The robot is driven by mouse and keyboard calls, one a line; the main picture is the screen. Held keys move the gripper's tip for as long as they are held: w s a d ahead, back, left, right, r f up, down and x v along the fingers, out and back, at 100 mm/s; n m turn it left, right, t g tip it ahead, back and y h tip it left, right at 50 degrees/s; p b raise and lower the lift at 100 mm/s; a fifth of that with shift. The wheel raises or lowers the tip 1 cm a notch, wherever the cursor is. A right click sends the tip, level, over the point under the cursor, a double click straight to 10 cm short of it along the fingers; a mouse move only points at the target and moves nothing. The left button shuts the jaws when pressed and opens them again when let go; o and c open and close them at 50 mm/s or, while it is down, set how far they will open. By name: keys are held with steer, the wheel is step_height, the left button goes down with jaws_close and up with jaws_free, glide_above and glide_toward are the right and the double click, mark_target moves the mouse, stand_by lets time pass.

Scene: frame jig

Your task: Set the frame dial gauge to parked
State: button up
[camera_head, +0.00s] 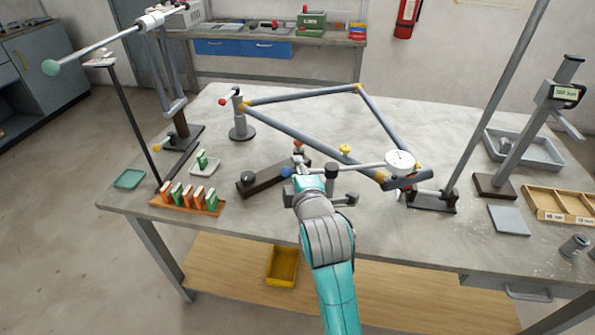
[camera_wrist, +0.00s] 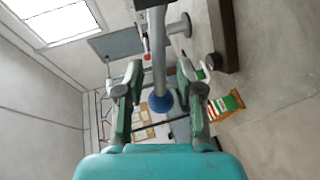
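The dial gauge (camera_head: 400,160) has a round white face and sits at the right end of a pale rod, beside the lower right corner of the bike frame (camera_head: 280,125). A blue ball knob (camera_head: 286,171) shows just left of my gripper (camera_head: 310,172), above a dark block (camera_head: 262,180). In the wrist view, a grey rod ending in the blue ball (camera_wrist: 160,103) runs between the two fingers of my gripper (camera_wrist: 160,72). The fingers are apart, with gaps at both sides of the rod. My wrist hides part of the rod and block in the head view.
An orange rack (camera_head: 186,205) with green and orange pieces stands at the left front. A tall stand (camera_head: 175,135) rises at the left. A slanted post (camera_head: 500,95), a height gauge (camera_head: 545,115) and a wooden tray (camera_head: 560,204) are at the right. The front middle of the table is clear.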

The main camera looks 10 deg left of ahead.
jaws_close()
steer(key=shift+a, duration=0.1)
steer(key=w+m+g+h, duration=0.1)
steer(key=w+m+h, duration=0.5)
steer(key=m+h, duration=0.4)
steer(key=shift+w+d+h, duration=0.4)
steer(key=shift+h, duration=1.2)
jaws_free()
steer(key=shift+d, duration=0.1)
